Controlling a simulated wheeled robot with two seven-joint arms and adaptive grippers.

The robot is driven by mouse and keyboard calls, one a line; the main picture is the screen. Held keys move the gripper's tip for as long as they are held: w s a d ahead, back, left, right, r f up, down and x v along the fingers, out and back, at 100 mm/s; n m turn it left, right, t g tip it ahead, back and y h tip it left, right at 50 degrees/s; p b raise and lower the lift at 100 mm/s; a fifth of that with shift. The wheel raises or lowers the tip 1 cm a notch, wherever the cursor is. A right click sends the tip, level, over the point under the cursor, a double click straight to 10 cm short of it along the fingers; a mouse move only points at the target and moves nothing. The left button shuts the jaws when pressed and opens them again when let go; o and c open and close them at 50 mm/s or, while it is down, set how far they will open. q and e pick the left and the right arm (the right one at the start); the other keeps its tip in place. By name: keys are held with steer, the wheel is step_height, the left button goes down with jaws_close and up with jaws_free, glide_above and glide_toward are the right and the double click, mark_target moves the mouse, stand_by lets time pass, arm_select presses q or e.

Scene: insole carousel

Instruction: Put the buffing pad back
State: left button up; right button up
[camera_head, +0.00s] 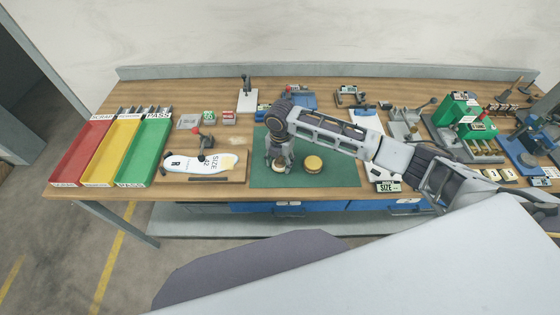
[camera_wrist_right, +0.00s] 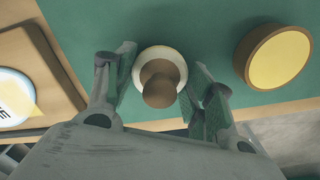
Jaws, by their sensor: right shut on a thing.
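The buffing pad (camera_wrist_right: 159,76) is a pale round disc with a brown knob on top. My right gripper (camera_head: 280,158) points down over the left part of the green mat (camera_head: 340,178). In the right wrist view its fingers stand on both sides of the pad, and it is shut on it. In the head view the pad (camera_head: 279,167) is partly hidden by the fingers. I cannot tell whether the pad touches the mat. A round yellow-topped tin (camera_head: 313,164) sits on the mat just right of the pad. My left gripper is not in view.
A wooden board with a white insole (camera_head: 195,163) lies left of the mat. Red, yellow and green trays (camera_head: 148,150) stand at the far left. A clipboard (camera_head: 382,172) and green and blue presses are to the right. The mat's front right is clear.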

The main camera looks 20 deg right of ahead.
mark_target(280, 158)
steer(key=shift+f, duration=0.2)
steer(key=o, duration=0.9)
step_height(280, 158, up, 12)
steer(key=shift+r+b, duration=0.1)
steer(key=shift+b, duration=0.6)
stand_by(0.4)
